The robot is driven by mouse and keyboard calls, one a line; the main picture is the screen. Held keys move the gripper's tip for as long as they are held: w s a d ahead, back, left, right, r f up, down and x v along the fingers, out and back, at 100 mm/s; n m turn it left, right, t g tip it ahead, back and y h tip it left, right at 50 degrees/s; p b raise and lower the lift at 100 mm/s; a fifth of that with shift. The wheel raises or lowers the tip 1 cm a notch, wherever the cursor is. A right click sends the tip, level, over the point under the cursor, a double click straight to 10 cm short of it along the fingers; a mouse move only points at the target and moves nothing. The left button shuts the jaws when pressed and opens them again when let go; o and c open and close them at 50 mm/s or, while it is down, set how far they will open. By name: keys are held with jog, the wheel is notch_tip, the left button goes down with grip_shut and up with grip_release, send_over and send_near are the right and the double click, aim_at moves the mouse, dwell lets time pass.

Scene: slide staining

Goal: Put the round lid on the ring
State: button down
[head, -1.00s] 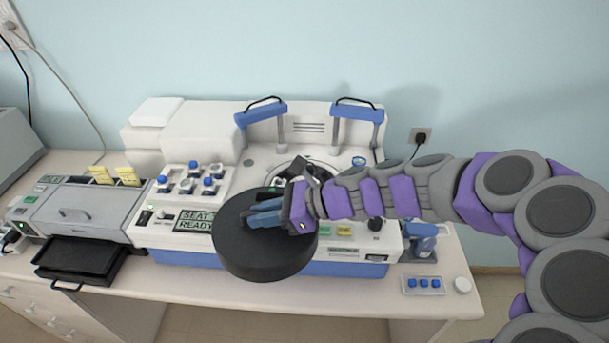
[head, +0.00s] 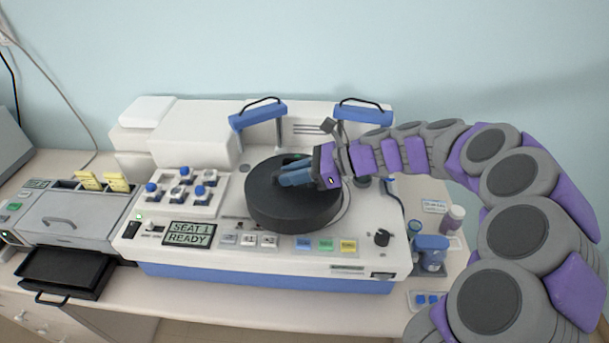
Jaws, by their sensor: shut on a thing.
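The round lid (head: 290,212) is a thick black disc. My gripper (head: 296,175) is shut on it at its top, with blue fingers near the lid's middle. The lid is over the middle of the white staining machine (head: 290,268), behind the row of buttons. The ring on the machine's top is mostly hidden behind the lid and gripper. I cannot tell whether the lid touches it.
Two blue-topped arms (head: 258,115) stand at the machine's back. A rack with blue-capped bottles (head: 178,190) is to the left of the lid. A display (head: 189,234) reads "SEAT 1 READY". A black tray (head: 62,272) juts out at left. Bottles (head: 431,252) stand at right.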

jog(key=w, duration=0.1)
jog(key=w+d, duration=0.1)
jog(key=w, duration=0.1)
jog(key=w+d, duration=0.1)
jog(key=shift+w+d+f+b, duration=0.2)
jog(key=shift+w+f+b, duration=0.1)
jog(key=shift+w+b, duration=0.05)
jog(key=shift+f+b, duration=0.8)
jog(key=shift+f, duration=1)
jog(key=c, duration=1.1)
grip_release()
jog(key=shift+r, duration=0.1)
jog(key=p+v, duration=0.2)
jog(key=v, duration=1)
jog(key=shift+d+p, duration=0.15)
jog(key=shift+p, duration=0.2)
